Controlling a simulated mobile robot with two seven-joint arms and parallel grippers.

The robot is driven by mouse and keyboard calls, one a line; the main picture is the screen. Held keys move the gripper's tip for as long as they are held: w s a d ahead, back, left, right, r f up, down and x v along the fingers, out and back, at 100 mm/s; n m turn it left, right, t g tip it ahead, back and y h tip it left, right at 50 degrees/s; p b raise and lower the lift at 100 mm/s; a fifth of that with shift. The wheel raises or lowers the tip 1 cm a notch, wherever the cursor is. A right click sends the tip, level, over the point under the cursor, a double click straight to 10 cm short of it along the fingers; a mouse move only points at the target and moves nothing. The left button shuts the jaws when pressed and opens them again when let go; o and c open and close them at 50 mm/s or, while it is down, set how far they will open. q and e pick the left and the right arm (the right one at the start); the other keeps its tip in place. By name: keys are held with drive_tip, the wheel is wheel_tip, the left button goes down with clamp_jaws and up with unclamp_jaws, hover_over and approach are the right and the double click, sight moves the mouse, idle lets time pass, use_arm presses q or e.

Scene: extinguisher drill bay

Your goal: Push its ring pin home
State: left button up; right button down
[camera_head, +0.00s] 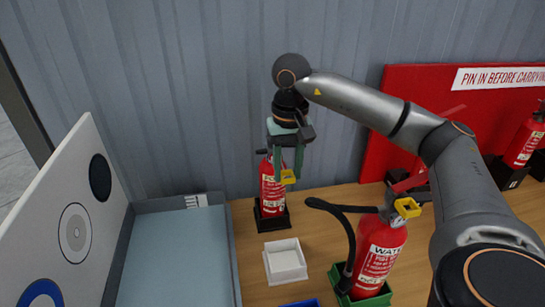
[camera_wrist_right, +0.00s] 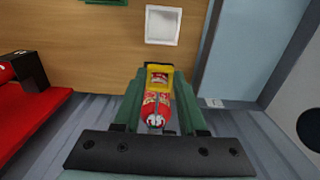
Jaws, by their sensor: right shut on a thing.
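My right gripper (camera_head: 288,170) points down at the back of the bench, its green fingers shut on a yellow ring pin (camera_head: 288,177). The ring pin also shows between the fingertips in the right wrist view (camera_wrist_right: 159,77). A small red extinguisher (camera_head: 272,195) stands upright in a black holder (camera_head: 272,220) just beside and behind the fingers. In the right wrist view the red extinguisher (camera_wrist_right: 156,108) is seen from above, between the fingers. Its head is partly hidden by the gripper. I cannot tell how far the pin sits in the head. My left gripper is not in view.
A larger WATER extinguisher (camera_head: 378,255) with black hose and yellow ring (camera_head: 407,207) stands in a green holder (camera_head: 338,278), close to my right arm. A white square tray (camera_head: 285,262) lies in front. A grey-blue tray (camera_head: 180,260) is left; a red board (camera_head: 400,90) stands right.

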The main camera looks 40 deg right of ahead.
drive_tip(key=shift+w+r, duration=0.1)
drive_tip(key=shift+r, duration=0.1)
drive_tip(key=shift+w+d, duration=0.15)
drive_tip(key=shift+w, duration=0.05)
drive_tip(key=shift+w+d, duration=0.1)
drive_tip(key=shift+w+d+p, duration=0.2)
drive_tip(key=shift+w+d, duration=0.15)
drive_tip(key=shift+w, duration=0.3)
drive_tip(key=shift+w+d+p, duration=0.2)
drive_tip(key=shift+w+d, duration=0.15)
drive_tip(key=shift+w, duration=0.3)
drive_tip(key=shift+w+d+p, duration=0.2)
drive_tip(key=shift+w+d, duration=0.15)
drive_tip(key=shift+w, duration=0.3)
drive_tip(key=shift+w+d+p, duration=0.45)
drive_tip(key=shift+w+p, duration=0.1)
drive_tip(key=shift+w, duration=0.2)
drive_tip(key=shift+w+d+p, duration=0.4)
drive_tip(key=shift+w+p, duration=0.1)
drive_tip(key=shift+w, duration=0.3)
drive_tip(key=shift+w+d+p, duration=0.45)
drive_tip(key=shift+w+p, duration=0.1)
drive_tip(key=shift+w, duration=0.2)
drive_tip(key=shift+p, duration=0.35)
idle(2.1)
drive_tip(key=shift+c, duration=1.9)
unclamp_jaws()
